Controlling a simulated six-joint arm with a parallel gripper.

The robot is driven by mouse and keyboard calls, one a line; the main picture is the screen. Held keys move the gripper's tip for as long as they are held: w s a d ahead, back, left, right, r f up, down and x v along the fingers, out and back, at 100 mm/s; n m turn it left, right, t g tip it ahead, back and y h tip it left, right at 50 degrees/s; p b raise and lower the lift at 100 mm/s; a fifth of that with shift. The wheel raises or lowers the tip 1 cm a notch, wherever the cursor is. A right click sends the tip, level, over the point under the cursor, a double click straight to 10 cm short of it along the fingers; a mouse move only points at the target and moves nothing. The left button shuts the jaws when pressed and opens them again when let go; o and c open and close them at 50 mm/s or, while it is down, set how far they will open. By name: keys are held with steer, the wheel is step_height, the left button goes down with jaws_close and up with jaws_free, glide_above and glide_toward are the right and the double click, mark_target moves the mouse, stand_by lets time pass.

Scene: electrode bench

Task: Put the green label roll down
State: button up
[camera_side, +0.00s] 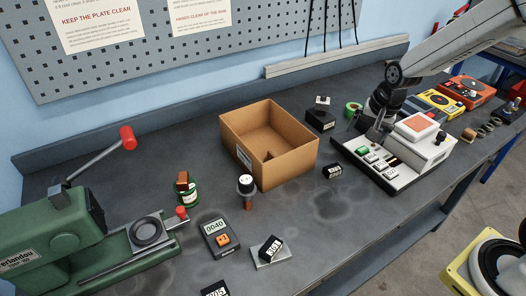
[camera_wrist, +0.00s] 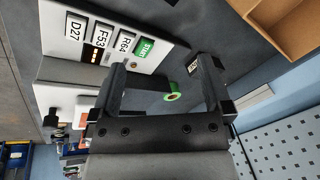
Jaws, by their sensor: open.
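The green label roll (camera_side: 353,110) rests on the bench just left of my gripper (camera_side: 376,134) in the side view. In the wrist view the roll (camera_wrist: 173,97) shows in the gap between my two fingers (camera_wrist: 165,85), near the palm edge, its pale core facing the camera. The fingers are apart and I see neither touching the roll. My gripper is low, beside the white panel with the green START key (camera_side: 362,151). Part of the roll is hidden behind the palm in the wrist view.
An open cardboard box (camera_side: 270,145) stands left of my gripper. A dark block with a pale top piece (camera_side: 321,118) lies between them. A small labelled black block (camera_side: 333,171) sits in front. A white instrument (camera_side: 422,140) is close on the right.

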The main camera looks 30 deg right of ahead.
steer(key=s+a+f+n, duration=0.1)
steer(key=s+a+n, duration=0.4)
steer(key=s+n, duration=0.5)
steer(key=shift+s+f, duration=0.2)
steer(key=shift+s, duration=0.45)
